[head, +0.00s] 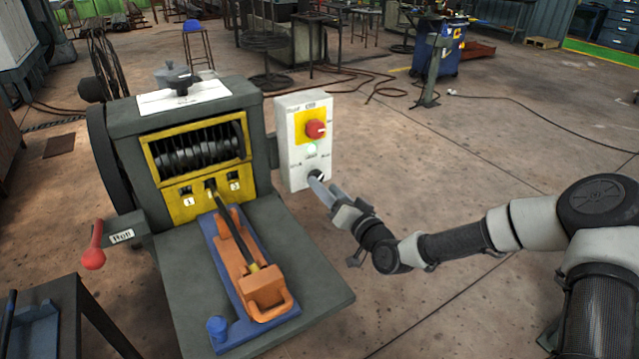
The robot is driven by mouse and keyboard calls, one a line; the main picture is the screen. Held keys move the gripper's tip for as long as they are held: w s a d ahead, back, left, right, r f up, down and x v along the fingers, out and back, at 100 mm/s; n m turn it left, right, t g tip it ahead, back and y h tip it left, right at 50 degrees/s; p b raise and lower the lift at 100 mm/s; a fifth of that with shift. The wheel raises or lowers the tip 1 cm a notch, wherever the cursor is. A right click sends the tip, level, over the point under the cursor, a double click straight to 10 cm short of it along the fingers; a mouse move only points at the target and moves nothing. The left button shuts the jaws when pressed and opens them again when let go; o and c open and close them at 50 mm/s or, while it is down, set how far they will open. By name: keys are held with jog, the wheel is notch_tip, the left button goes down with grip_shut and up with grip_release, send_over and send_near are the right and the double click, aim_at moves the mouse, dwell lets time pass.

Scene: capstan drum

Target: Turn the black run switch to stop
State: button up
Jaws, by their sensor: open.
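The black run switch (316,176) is a small dark knob low on the front of a white control box (296,153) to the right of the machine. My gripper (320,186) is at the switch, its fingers pointing up and left towards it. The fingers are open and partly cover the switch. I cannot tell whether they touch it or which way the knob points. The lettering beside the switch is too small to read surely.
A red knob (316,129) on a yellow plate and a pale green lamp (310,149) sit above the switch. The grey machine (125,125) stands left, with an orange tool (262,288) on a blue base on its table. A red-balled lever (95,250) sticks out left. Floor right of the box is clear.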

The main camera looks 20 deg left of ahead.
jog(key=shift+x, duration=2)
